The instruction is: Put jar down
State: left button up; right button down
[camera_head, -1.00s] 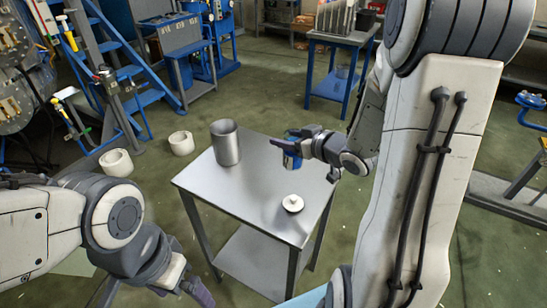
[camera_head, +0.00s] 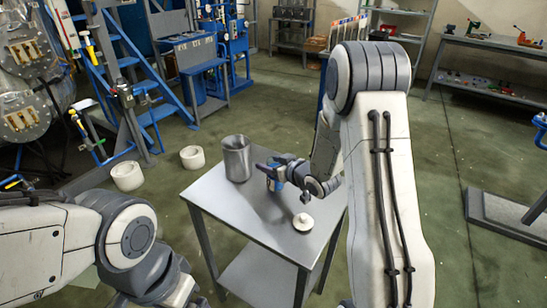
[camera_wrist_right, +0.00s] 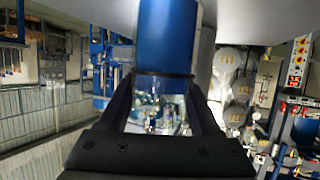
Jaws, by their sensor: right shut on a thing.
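The jar (camera_head: 275,181) is small, with a blue part and a clear glass part.
A metal cylinder vessel (camera_head: 236,158) stands on the table left of the jar. A round white lid-like piece (camera_head: 303,222) lies on its near right part. Two white rings (camera_head: 127,176) are on the floor at left. The table's near left surface is clear.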

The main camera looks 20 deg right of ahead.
jog(key=shift+f, duration=0.65)
jog(key=shift+f, duration=0.25)
jog(key=shift+c, duration=0.5)
grip_release()
jog(key=shift+r, duration=0.1)
jog(key=shift+r, duration=0.25)
jog(key=p+v, duration=0.6)
jog(key=v, duration=0.6)
